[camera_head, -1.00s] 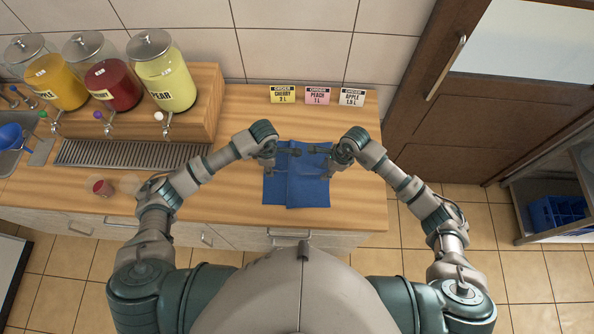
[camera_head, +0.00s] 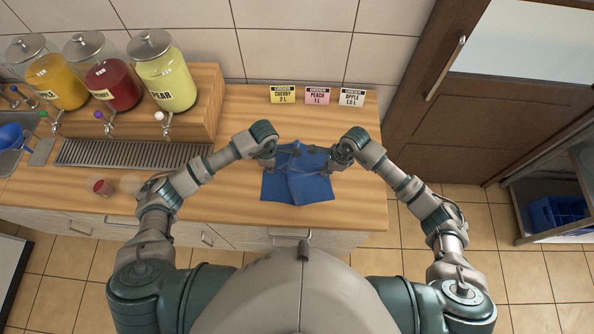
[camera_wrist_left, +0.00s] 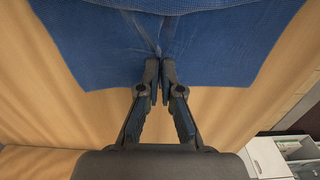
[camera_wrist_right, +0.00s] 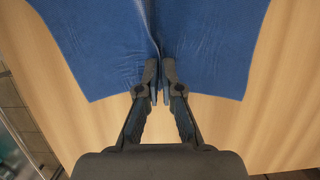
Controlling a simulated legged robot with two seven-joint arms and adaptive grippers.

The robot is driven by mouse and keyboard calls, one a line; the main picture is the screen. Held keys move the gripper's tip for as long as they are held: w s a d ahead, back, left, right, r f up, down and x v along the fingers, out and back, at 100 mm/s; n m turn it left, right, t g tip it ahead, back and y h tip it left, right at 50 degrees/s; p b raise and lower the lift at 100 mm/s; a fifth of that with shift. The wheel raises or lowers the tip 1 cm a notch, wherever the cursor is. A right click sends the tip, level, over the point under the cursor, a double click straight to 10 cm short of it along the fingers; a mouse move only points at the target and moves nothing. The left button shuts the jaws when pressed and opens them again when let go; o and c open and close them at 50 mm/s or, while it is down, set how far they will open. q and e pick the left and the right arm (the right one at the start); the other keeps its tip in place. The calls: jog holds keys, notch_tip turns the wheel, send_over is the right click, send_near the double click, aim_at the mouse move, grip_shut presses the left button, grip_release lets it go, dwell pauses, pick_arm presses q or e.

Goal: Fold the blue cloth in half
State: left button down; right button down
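The blue cloth (camera_head: 298,187) is on the wooden counter in front of me, with a raised crease down its middle and its near part spread out. My left gripper (camera_head: 287,153) is at its far left part. In the left wrist view, the fingertips (camera_wrist_left: 160,72) are nearly together, pinching a fold of the cloth (camera_wrist_left: 215,50). My right gripper (camera_head: 321,153) is at its far right part. In the right wrist view, its fingertips (camera_wrist_right: 160,78) are also closed on a fold of the cloth (camera_wrist_right: 210,40). The arms partly hide the far edge.
Three juice dispensers (camera_head: 165,80) stand on a wooden stand at the back left, above a drip grate (camera_head: 130,153). Three label cards (camera_head: 317,95) are behind the cloth. Small cups (camera_head: 102,187) stand at the front left. The counter (camera_head: 365,190) ends right of the cloth.

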jog(key=shift+s+d+f, duration=0.1)
jog(key=shift+s+f, duration=0.05)
jog(key=shift+s, duration=0.05)
dwell(0.6)
